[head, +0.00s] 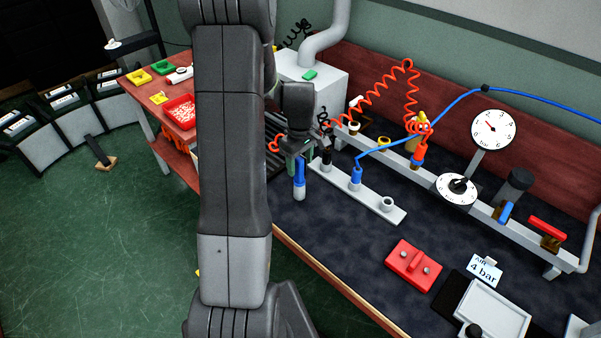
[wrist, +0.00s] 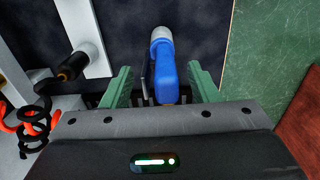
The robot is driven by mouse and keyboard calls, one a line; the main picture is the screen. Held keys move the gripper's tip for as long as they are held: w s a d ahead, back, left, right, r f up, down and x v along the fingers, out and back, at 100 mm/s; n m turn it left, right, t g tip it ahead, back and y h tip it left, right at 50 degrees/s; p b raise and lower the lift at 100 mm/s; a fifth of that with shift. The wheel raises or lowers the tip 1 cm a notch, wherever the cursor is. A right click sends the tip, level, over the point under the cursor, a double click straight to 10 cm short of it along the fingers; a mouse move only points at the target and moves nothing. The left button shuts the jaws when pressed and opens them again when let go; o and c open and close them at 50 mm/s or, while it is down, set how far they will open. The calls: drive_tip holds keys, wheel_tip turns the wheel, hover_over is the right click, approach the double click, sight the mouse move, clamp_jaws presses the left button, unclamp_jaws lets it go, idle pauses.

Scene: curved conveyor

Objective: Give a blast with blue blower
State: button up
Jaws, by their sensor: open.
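In the wrist view the blower (wrist: 164,70) has a blue body and a pale grey end pointing away from me. My gripper's green fingers (wrist: 162,84) are open, one on each side of the blue body, with a visible gap on both sides. The blower's near end is hidden behind the gripper body.
A white bar (head: 390,209) with sockets holds a blue-hosed fitting (head: 355,176). Red coiled hoses (head: 408,90) hang behind. A pressure gauge (head: 493,130), regulator dial (head: 456,190) and red box (head: 413,266) stand to the right. A black-tipped tool (wrist: 82,62) is close left of my fingers.

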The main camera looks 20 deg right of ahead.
drive_tip(key=c, duration=0.8)
drive_tip(key=shift+r+p, duration=2.85)
drive_tip(key=shift+r, duration=1.45)
